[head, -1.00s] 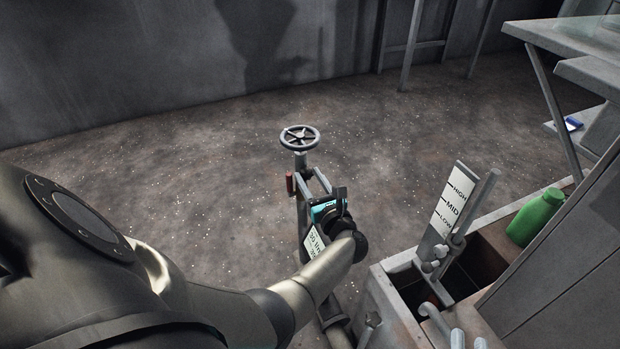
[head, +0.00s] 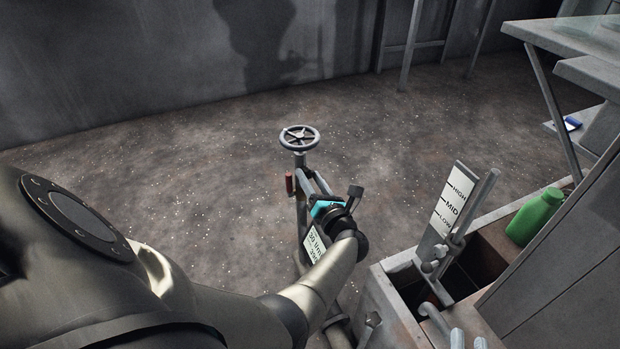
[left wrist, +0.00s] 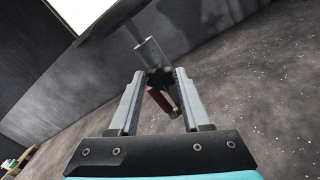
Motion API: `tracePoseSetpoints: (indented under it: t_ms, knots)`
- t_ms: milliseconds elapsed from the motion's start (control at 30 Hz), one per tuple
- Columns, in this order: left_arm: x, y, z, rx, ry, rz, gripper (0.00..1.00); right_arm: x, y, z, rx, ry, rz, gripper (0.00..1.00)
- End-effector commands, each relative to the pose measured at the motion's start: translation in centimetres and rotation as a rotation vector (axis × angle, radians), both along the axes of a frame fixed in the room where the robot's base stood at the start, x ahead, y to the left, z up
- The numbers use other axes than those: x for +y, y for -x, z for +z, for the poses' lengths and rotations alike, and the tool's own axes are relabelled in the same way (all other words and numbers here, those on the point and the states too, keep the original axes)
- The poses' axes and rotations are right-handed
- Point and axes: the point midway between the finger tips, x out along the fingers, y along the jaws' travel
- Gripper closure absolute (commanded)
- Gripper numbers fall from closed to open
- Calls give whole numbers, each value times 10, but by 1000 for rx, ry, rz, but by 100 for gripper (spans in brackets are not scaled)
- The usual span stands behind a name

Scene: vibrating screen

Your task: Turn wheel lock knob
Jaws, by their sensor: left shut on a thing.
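A grey handwheel (head: 299,137) stands on an upright stem at the middle of the head view. A small dark star-shaped knob (left wrist: 160,78) sits on the grey stem (left wrist: 151,52) in the left wrist view. My left gripper (left wrist: 161,75) has its two fingers on either side of this knob and is shut on it. In the head view my left gripper (head: 308,180) reaches the stem just below the wheel. The fingers and wrist hide the knob there. My right gripper is not in view.
A red handle (head: 290,183) hangs beside the stem; it also shows behind the fingers in the left wrist view (left wrist: 160,100). Open floor lies around the wheel.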

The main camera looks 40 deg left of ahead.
Motion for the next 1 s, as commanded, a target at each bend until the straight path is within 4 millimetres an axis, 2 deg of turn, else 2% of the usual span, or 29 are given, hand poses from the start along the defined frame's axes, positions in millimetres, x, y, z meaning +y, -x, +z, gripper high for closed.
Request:
tracePoseSetpoints:
  t_ms: [1000]
  knots:
    - [-1, -2, -3, 857, -443, 0, 100, -6, -6, -9, 95, 65, 4, 70]
